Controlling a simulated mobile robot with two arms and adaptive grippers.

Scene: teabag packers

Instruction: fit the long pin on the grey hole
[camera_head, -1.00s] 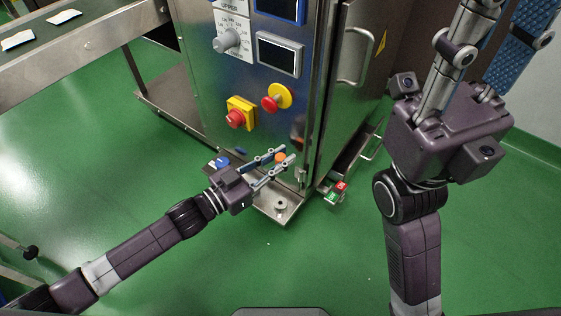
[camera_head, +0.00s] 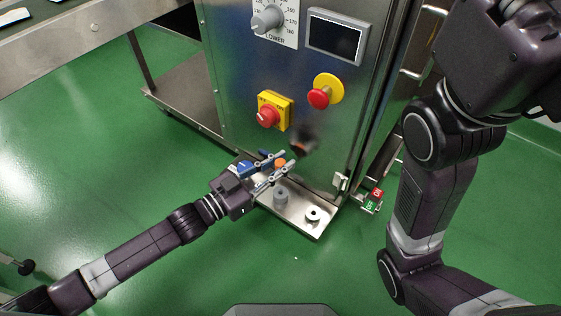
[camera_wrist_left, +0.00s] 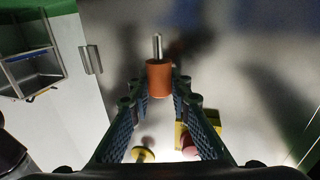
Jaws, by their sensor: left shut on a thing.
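My left gripper (camera_head: 287,159) is shut on an orange cylinder (camera_head: 280,163), held above the metal tray by the machine. In the left wrist view, the orange cylinder (camera_wrist_left: 158,78) sits between the fingertips (camera_wrist_left: 160,92), and a long metal pin (camera_wrist_left: 157,46) sticks out of its far end. A grey cylinder (camera_head: 281,196) stands on the tray just below and beside the gripper; its hole is too small to make out. A white round piece (camera_head: 314,214) with a dark centre is near the tray's right end. The fingers of my right gripper are out of view.
The metal tray (camera_head: 312,231) juts from the machine's foot. A blue piece (camera_head: 245,168) is at its left, partly behind my gripper. The machine's steel front (camera_head: 235,60) rises close behind, with a yellow-and-red switch (camera_head: 270,113) and red button (camera_head: 320,97). Green floor lies in front.

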